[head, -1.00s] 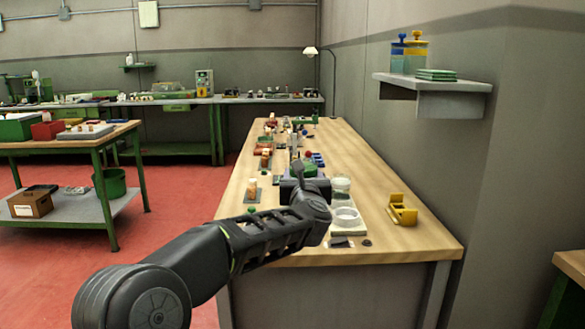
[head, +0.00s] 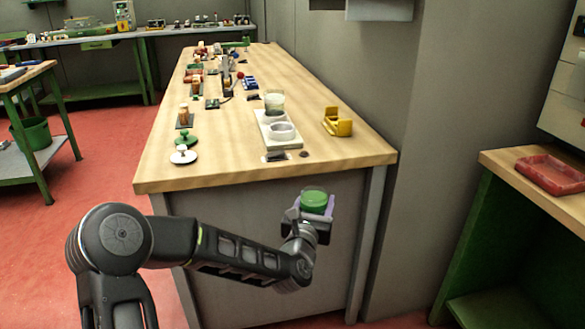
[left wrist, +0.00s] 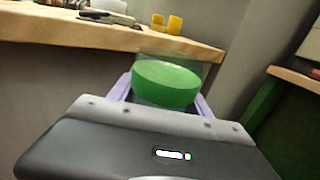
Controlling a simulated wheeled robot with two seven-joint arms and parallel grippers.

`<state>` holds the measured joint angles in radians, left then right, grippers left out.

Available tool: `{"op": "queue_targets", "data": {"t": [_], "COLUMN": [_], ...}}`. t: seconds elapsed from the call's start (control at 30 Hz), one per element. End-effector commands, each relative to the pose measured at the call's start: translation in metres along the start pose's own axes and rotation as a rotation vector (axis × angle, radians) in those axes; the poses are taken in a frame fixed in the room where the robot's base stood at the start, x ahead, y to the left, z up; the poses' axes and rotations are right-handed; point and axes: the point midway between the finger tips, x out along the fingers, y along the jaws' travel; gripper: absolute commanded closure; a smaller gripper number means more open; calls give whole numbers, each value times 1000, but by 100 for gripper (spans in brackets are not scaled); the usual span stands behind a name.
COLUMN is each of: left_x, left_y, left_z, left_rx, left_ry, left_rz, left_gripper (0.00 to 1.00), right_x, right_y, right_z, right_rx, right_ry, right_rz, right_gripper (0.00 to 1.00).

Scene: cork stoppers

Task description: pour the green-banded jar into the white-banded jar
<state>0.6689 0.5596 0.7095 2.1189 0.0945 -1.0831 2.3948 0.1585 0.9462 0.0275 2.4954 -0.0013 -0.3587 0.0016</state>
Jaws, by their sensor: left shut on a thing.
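The green-banded jar (head: 314,200) is clear glass with a broad green part. My left gripper (head: 312,212) is shut on it and holds it in front of the bench's near end, apart from the bench. The left wrist view shows this jar (left wrist: 166,84) between two lilac finger pads, close to upright. What is inside it is hidden by the green. The white-banded jar (head: 274,101) is a clear glass jar, standing open on a pale tray at the right of the bench. My right gripper is not in view.
The pale tray (head: 296,144) also carries a white ring (head: 281,131). A yellow holder (head: 337,122) stands to its right. A green lid (head: 186,138) and a white lid (head: 183,155) lie at the near left. The bench's front edge (head: 250,178) lies between the held jar and the tray.

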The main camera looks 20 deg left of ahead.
Motion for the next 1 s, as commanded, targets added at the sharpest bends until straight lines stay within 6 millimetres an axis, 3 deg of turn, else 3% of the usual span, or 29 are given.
{"op": "queue_targets", "data": {"t": [0.03,0.3,0.6,1.0], "left_x": [-8,-48,-77,-83], "left_y": [-10,-50,-56,-54], "left_z": [-21,-77,-121,-87], "left_rx": [-2,-3,-1,6], "left_ry": [5,3,2,-4], "left_rz": [-31,-154,-186,-183], "left_gripper": [100,100,100,100], "right_x": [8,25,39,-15], "right_y": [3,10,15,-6], "right_z": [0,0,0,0], "right_rx": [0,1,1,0], "right_ry": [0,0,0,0], "right_rz": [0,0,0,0], "right_gripper": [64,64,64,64]}}
